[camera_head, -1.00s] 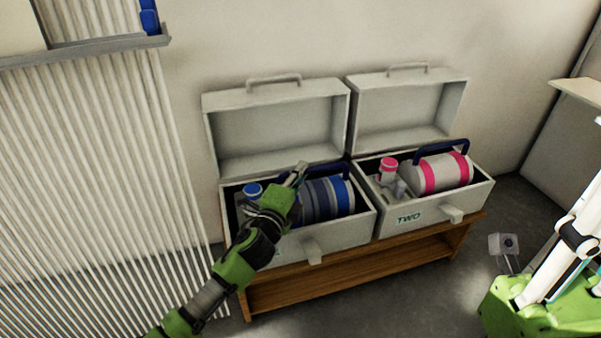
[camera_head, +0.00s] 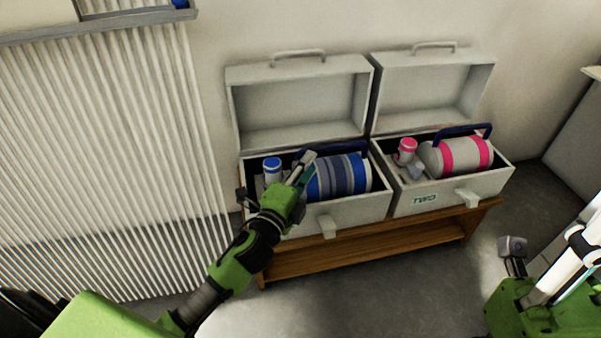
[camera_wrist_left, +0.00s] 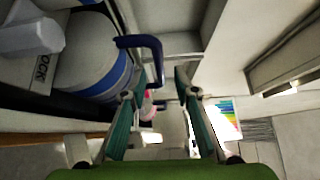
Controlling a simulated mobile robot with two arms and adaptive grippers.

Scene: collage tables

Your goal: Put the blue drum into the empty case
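The blue drum (camera_head: 342,175), banded in blues and grey with a dark blue handle (camera_head: 335,150), lies in the left open case (camera_head: 350,212). In the left wrist view, the drum (camera_wrist_left: 85,65) shows at the left and its handle (camera_wrist_left: 140,42) bends near the fingertips. My left gripper (camera_head: 307,160) is at the drum's left end in the head view. Its fingers stand apart in the wrist view; I see no grip on the handle. The right case (camera_head: 450,199), marked TWO, holds a pink-banded drum (camera_head: 455,156). I see no empty case. My right gripper's tips are cut off.
The cases stand side by side on a wooden bench (camera_head: 365,252) against the wall. Lids are raised behind them. A small blue-topped container (camera_head: 272,170) sits left of the drum. A ribbed white panel (camera_head: 110,150) stands left. Floor in front is clear.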

